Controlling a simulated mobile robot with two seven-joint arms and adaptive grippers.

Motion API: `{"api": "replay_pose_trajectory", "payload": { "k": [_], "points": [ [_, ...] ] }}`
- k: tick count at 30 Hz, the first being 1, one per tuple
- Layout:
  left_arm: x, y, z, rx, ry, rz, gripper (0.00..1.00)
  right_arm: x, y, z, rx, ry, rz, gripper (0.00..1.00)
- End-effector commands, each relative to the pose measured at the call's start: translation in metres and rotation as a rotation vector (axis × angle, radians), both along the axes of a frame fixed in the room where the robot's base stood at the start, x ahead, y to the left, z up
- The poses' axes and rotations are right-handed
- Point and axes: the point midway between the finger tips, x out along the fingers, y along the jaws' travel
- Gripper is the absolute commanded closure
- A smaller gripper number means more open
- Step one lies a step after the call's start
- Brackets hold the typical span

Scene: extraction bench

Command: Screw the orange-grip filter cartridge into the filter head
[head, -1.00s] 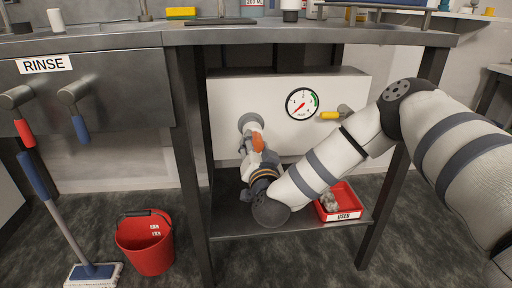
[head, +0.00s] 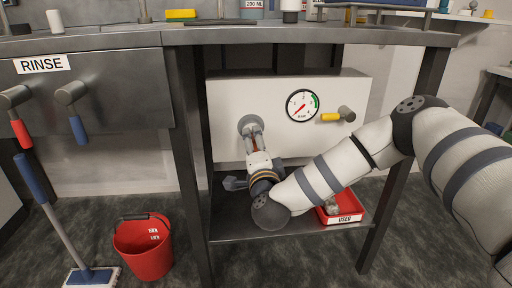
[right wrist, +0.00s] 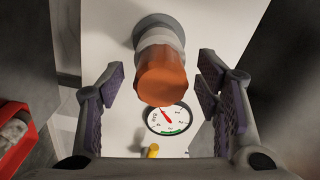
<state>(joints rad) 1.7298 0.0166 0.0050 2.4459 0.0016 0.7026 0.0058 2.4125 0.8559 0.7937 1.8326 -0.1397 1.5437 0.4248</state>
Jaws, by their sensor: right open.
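The orange-grip filter cartridge (right wrist: 166,78) hangs end-on between my right fingers in the right wrist view. Its grey upper end meets the round grey filter head (right wrist: 155,30) on the white panel. In the head view the filter head (head: 250,125) shows, with only a little orange below it. My right gripper (right wrist: 161,88) is open, with a finger on each side of the grip and visible gaps to both. In the head view the right gripper (head: 257,150) covers most of the cartridge. How far the thread is engaged cannot be seen. My left gripper is not in view.
A pressure gauge (head: 302,105) and a yellow-handled valve (head: 331,117) sit right of the filter head. A red tray marked USED (head: 352,208) stands on the lower shelf (head: 236,226), partly behind my arm. Table legs (head: 190,170) flank the space. A red bucket (head: 146,248) stands on the floor.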

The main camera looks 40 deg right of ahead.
Motion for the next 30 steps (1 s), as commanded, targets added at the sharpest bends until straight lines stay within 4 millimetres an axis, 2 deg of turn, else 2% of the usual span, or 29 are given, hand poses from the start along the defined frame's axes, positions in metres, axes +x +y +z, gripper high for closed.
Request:
{"api": "replay_pose_trajectory", "payload": {
  "k": [5, 12, 18, 22, 30],
  "points": [
    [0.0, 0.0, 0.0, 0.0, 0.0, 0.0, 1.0, -0.011, 0.008, -0.001, 0.001, 0.003, 0.003, 0.42],
    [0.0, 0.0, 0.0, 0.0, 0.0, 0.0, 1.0, -0.066, 0.042, -0.003, 0.002, 0.004, 0.006, 0.42],
    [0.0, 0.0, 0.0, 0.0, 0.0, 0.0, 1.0, -0.097, 0.06, -0.003, 0.001, 0.001, 0.003, 0.42],
    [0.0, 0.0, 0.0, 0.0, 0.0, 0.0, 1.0, -0.103, 0.063, -0.002, 0.001, 0.001, 0.0, 0.42],
    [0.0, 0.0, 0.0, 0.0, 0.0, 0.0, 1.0, -0.103, 0.062, -0.002, 0.0, 0.0, 0.0, 0.42]
  ]
}}
